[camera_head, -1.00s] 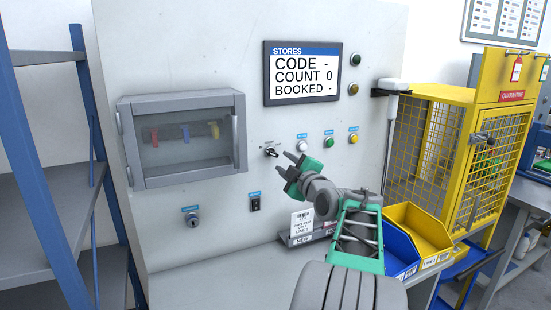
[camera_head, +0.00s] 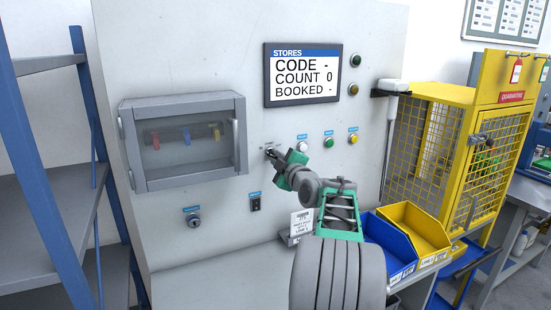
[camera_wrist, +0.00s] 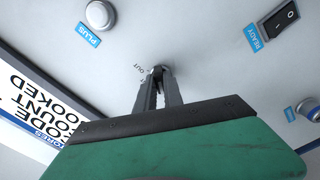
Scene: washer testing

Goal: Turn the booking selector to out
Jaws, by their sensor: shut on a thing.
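The booking selector (camera_wrist: 158,70) is a small dark knob on the pale panel, with the word OUT printed beside it in the wrist view. My gripper (camera_wrist: 158,84) is at the selector with its two dark fingers closed on it. The fingers hide most of the knob, so its exact setting is hard to tell. In the head view my gripper (camera_head: 275,157) reaches the panel from the lower right and covers much of the selector. The stores display (camera_head: 303,75) reads CODE -, COUNT 0 and BOOKED -.
A white PLUS button (camera_wrist: 99,14) and a black READY rocker switch (camera_wrist: 279,20) are near the gripper. Green (camera_head: 329,142) and yellow (camera_head: 353,138) buttons lie to the right. A glazed cabinet (camera_head: 185,187) juts out at left. Blue and yellow bins (camera_head: 428,262) stand lower right.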

